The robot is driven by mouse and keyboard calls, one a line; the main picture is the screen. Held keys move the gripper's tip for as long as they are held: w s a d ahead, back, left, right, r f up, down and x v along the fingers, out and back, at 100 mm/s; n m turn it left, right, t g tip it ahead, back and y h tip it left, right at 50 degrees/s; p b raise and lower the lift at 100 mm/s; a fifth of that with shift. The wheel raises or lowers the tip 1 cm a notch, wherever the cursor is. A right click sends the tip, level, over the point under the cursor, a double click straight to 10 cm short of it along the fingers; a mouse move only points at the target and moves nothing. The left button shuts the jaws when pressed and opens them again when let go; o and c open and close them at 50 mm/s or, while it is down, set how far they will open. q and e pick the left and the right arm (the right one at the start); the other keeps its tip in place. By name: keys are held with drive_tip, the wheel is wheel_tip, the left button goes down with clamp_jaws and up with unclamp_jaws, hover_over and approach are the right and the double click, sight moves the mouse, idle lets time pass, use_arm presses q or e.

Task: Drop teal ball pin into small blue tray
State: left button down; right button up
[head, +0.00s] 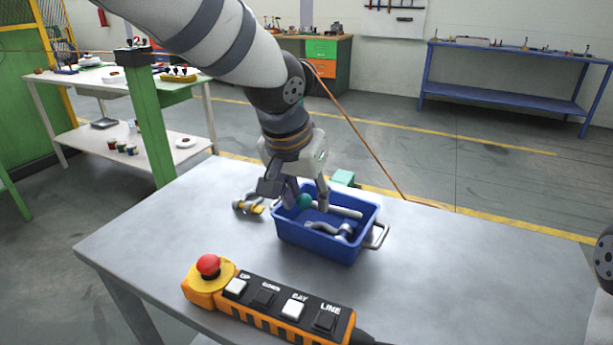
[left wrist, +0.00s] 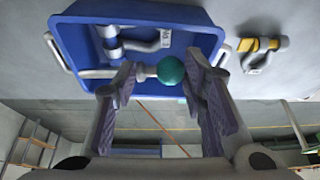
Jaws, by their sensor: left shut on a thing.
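The teal ball pin has a round teal head (head: 304,201) and a pale shaft (head: 346,212). My left gripper (head: 308,204) is shut on the pin, down in the opening of the small blue tray (head: 318,246). In the left wrist view the teal ball (left wrist: 171,70) sits between the fingertips (left wrist: 160,78), and the shaft runs left behind one finger across the tray (left wrist: 190,15). I cannot tell whether the pin touches the tray floor. My right gripper is not in view.
A grey shackle (head: 342,231) lies in the tray. A yellow-marked shackle (head: 250,205) lies left of the tray, and a teal block (head: 344,178) is behind it. An orange control pendant (head: 270,296) lies in front. The table's right side is clear.

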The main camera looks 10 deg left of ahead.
use_arm(q)
drive_tip(key=shift+f, duration=0.4)
drive_tip(key=c, duration=0.9)
unclamp_jaws()
drive_tip(key=v, duration=1.2)
